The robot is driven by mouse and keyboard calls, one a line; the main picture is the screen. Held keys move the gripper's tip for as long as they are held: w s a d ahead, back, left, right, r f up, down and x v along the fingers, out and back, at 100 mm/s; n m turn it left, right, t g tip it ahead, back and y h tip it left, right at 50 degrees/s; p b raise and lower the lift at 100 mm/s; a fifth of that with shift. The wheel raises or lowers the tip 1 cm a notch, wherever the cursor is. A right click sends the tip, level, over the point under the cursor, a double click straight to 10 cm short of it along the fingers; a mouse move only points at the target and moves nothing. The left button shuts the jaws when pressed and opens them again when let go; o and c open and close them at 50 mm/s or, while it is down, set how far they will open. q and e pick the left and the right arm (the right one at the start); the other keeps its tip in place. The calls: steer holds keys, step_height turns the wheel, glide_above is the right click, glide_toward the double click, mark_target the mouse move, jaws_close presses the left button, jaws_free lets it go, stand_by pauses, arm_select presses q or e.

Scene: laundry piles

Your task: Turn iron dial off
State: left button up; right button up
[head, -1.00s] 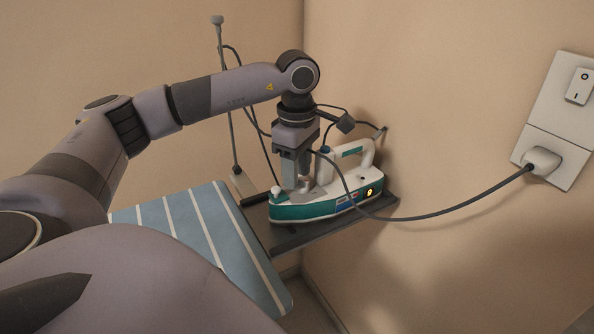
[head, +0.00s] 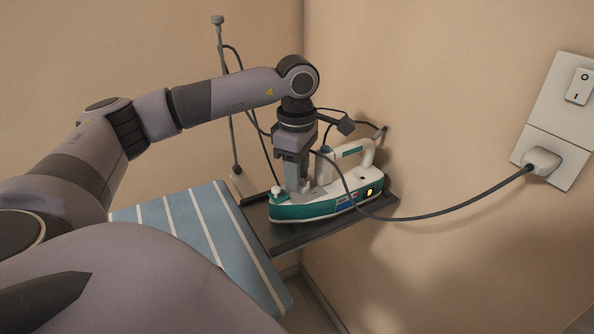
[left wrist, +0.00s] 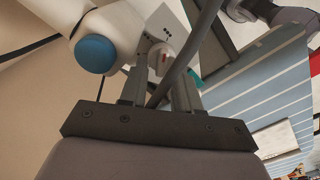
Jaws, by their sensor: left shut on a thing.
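The iron (head: 318,207), white with a teal base, lies on a dark rest at the end of the ironing board. A small light glows yellow on its rear end. My left gripper (head: 297,188) points down onto the top of the iron, just in front of its handle (head: 355,153). In the left wrist view, its two fingers (left wrist: 162,75) are closed around the pale dial (left wrist: 161,58), which has a red mark. The fingers hide much of the dial. The iron's blue button (left wrist: 95,54) is beside the fingers. My right gripper is not in view.
The grey cord (head: 440,216) runs from the iron to a plug (head: 542,160) in the right wall and passes close by my left gripper. The wall switch (head: 579,86) is above the plug. A thin pole (head: 226,100) stands behind.

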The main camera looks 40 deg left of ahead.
arm_select(q)
steer(key=n, duration=0.4)
steer(key=shift+s+d, duration=0.15)
steer(key=shift+s, duration=0.05)
steer(key=n+p, duration=0.1)
steer(key=n, duration=0.2)
steer(key=shift+s+d+n, duration=0.1)
steer(key=shift+n, duration=0.3)
steer(key=n, duration=0.3)
steer(key=shift+d+n, duration=0.2)
steer(key=shift+n, duration=0.1)
steer(key=n+p, duration=0.1)
steer(key=n, duration=0.2)
steer(key=shift+d+r+n, duration=0.1)
steer(key=shift+d+n, duration=0.05)
steer(key=shift+n, duration=0.15)
steer(key=n, duration=0.3)
steer(key=shift+d+n+p, duration=0.2)
steer(key=shift+n+p, duration=0.15)
steer(key=shift+n, duration=0.05)
steer(key=n, duration=0.3)
steer(key=shift+d+n+p, duration=0.15)
steer(key=shift+n+p, duration=0.15)
steer(key=shift+p, duration=0.1)
steer(key=n, duration=0.2)
steer(key=n+p, duration=0.1)
steer(key=n, duration=0.3)
steer(key=shift+w+d, duration=0.15)
steer(key=shift+w, duration=0.25)
steer(key=shift+n, duration=0.3)
